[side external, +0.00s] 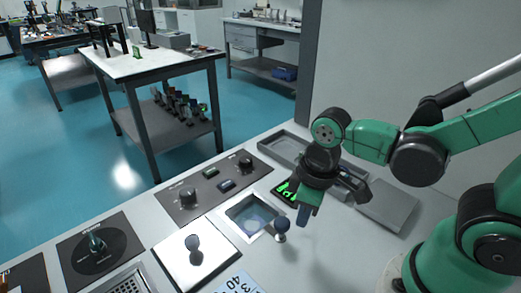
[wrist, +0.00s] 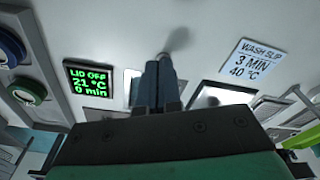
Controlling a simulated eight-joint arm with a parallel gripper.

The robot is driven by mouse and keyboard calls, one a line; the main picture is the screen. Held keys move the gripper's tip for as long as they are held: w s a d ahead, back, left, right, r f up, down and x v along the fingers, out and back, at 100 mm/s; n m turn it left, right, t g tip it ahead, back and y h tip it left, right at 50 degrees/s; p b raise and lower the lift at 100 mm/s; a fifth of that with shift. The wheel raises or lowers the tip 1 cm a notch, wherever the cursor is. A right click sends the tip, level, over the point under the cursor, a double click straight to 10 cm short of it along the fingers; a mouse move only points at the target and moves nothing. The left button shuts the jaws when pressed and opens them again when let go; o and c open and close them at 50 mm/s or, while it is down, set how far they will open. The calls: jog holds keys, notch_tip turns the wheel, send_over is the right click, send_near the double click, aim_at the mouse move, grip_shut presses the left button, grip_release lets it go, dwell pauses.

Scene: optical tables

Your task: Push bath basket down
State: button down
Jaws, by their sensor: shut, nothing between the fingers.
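The bath (side external: 240,212) is a square opening in the white bench top, with bluish liquid or a basket inside; I cannot tell which. A dark round knob on a short stem (side external: 281,226) stands at its right edge and may be the basket's handle. My gripper (side external: 303,222) points down just right of this knob, apparently apart from it. Its fingers are shut and empty.
A metal lid with a dark knob (side external: 192,262) lies left of the bath. The green display (wrist: 90,85) reads "LID OFF 21 °C 0 min". A sign (wrist: 250,59) reads "WASH SLIP 3 MIN 40 °C".

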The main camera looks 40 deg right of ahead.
jog(key=shift+s+d+r, duration=0.1)
jog(key=shift+s+r, duration=0.05)
jog(key=shift+r, duration=1.2)
jog(key=shift+s+r, duration=0.1)
jog(key=shift+r, duration=1.25)
